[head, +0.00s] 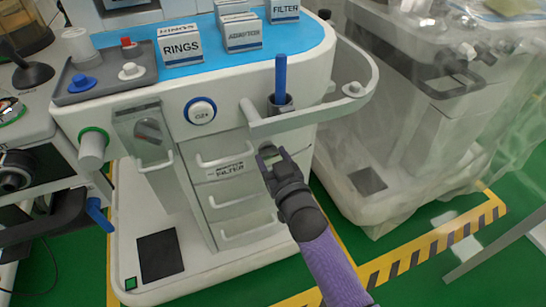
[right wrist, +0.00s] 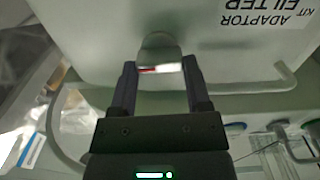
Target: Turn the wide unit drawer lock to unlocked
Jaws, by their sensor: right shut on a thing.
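The wide unit (head: 235,145) is a white cart with a blue top and a column of drawers. Its drawer lock is a round grey knob (right wrist: 158,47) on the white front, beside the drawer labelled adaptor kit filter. A red and white mark shows on the knob's near face in the right wrist view. My right gripper (head: 268,153) is at the upper right of the drawers, and its two fingers (right wrist: 160,72) are closed on either side of the knob. In the head view the gripper mostly hides the lock. My left gripper is not in view.
A rail (head: 305,122) with a blue stick in a holder (head: 281,104) sits just above my right gripper. Drawer handles (head: 228,161) stick out to its left. Boxes (head: 180,46) stand on the top. A plastic-covered cart (head: 400,110) stands at the right.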

